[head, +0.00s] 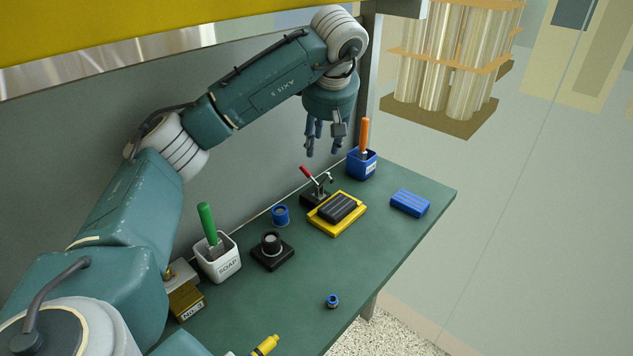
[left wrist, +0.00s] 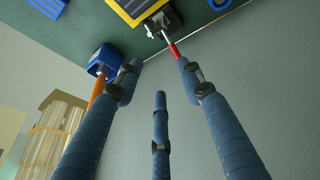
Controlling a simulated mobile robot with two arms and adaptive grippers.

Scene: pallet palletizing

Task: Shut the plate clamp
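The plate clamp (head: 318,190) is a small metal toggle clamp on a black base, at the back edge of the yellow fixture (head: 345,226) that holds a dark ribbed plate (head: 338,207). Its red handle (head: 306,172) leans up and left; its short arm appears raised clear of the plate. In the left wrist view the clamp (left wrist: 160,22) is at the top, with the red handle (left wrist: 174,50) pointing toward the fingers. My left gripper (head: 323,146) hangs above and behind the clamp, its three fingers apart and empty. My right gripper is not in view.
A blue holder (head: 361,164) with an orange-handled tool stands close right of the clamp. A blue ribbed block (head: 410,203) lies farther right. A blue ring (head: 280,215), black fixture (head: 271,252) and white soap pot (head: 217,258) stand left. The wall is close behind; the bench's front is mostly clear.

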